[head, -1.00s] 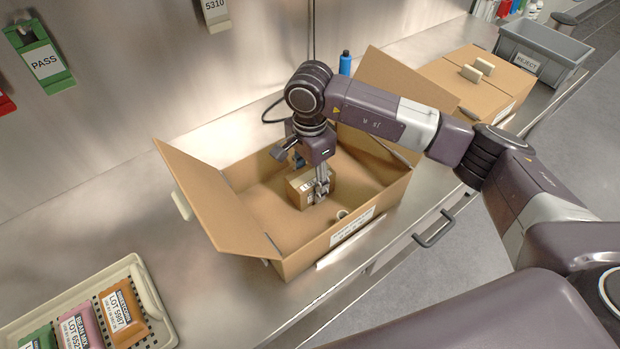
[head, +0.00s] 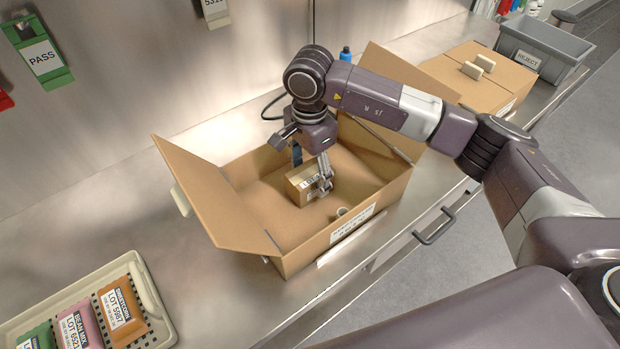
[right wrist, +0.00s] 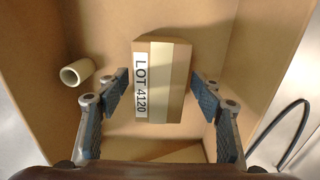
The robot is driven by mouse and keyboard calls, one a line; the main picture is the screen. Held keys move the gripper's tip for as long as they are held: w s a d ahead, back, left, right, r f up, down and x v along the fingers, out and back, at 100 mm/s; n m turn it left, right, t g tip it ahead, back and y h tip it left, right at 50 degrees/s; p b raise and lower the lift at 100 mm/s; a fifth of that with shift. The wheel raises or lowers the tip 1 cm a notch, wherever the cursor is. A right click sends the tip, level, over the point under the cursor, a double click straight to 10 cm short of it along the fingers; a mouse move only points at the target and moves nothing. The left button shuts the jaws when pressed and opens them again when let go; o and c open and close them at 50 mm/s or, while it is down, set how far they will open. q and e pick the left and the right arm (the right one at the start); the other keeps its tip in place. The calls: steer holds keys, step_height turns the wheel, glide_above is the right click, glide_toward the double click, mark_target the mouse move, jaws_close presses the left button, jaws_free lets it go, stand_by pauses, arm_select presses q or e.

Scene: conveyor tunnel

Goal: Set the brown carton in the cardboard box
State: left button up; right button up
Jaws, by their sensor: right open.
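The brown carton (head: 301,188) sits on the floor of the open cardboard box (head: 240,233), near the middle. In the right wrist view the carton (right wrist: 174,82) shows a pale tape strip and a "LOT 4120" label. My right gripper (head: 323,178) is inside the box, just above and beside the carton. In the right wrist view its fingers (right wrist: 160,95) are spread, one on each side of the carton, with gaps showing. My left gripper is not in view.
The box flaps stand open. A tray (head: 150,300) of labelled packets is at lower left. A closed carton (head: 460,95) and a grey REJECT bin (head: 540,50) stand at upper right. A blue bottle (head: 346,53) is behind the box.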

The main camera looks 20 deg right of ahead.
mark_target(309, 172)
step_height(309, 172, up, 9)
steer(key=shift+r+b, duration=0.2)
steer(key=shift+b, duration=1.05)
steer(key=shift+r, duration=0.4)
